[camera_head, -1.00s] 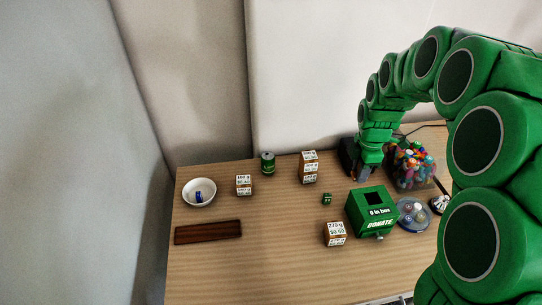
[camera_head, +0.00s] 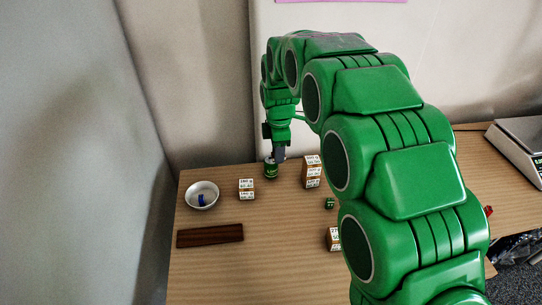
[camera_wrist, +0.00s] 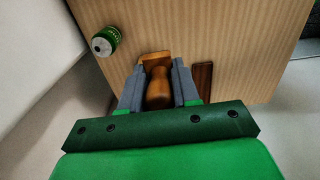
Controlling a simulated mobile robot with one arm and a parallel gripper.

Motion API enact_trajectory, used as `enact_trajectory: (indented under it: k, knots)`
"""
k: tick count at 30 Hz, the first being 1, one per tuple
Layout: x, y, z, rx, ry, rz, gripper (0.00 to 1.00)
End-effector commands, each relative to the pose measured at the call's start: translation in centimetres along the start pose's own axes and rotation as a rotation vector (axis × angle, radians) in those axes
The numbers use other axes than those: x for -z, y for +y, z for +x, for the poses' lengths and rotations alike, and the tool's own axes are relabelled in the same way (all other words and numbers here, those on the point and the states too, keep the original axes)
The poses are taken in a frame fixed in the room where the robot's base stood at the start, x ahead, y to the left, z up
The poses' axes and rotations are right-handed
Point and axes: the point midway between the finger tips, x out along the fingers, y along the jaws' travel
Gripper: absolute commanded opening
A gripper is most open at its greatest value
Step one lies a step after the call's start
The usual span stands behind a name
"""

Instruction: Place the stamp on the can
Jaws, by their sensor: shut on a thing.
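The green can (camera_head: 270,169) stands upright at the back of the table. It also shows at the upper left of the wrist view (camera_wrist: 105,41), with its pale top visible. My gripper (camera_head: 279,155) is just above and beside the can in the head view. In the wrist view, my gripper (camera_wrist: 158,85) is shut on the brown wooden handle of the stamp (camera_wrist: 158,88). A lighter wooden part shows beyond the handle. The stamp's printing face is hidden. The can lies off to the left of the stamp in the wrist view, with a gap between them.
A bowl (camera_head: 202,187) with a blue object stands at the left. A labelled box (camera_head: 246,189) and a labelled stack (camera_head: 312,172) flank the can. A dark wooden bar (camera_head: 210,235) lies in front. My arm hides much of the right side; a scale (camera_head: 520,145) shows there.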

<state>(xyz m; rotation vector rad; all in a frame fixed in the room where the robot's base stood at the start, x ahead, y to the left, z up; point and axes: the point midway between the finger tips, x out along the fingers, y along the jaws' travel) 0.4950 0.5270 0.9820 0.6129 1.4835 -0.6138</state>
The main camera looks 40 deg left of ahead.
Motion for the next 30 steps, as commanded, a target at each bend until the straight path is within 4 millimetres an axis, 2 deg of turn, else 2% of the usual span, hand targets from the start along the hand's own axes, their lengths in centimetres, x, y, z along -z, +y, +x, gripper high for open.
enact_trajectory:
  k: [24,30]
  knots:
    - [0.2,8.0,3.5,-0.004,0.000,0.001,0.01]
    - [0.2,9.3,5.5,0.002,-0.001,0.001,0.01]
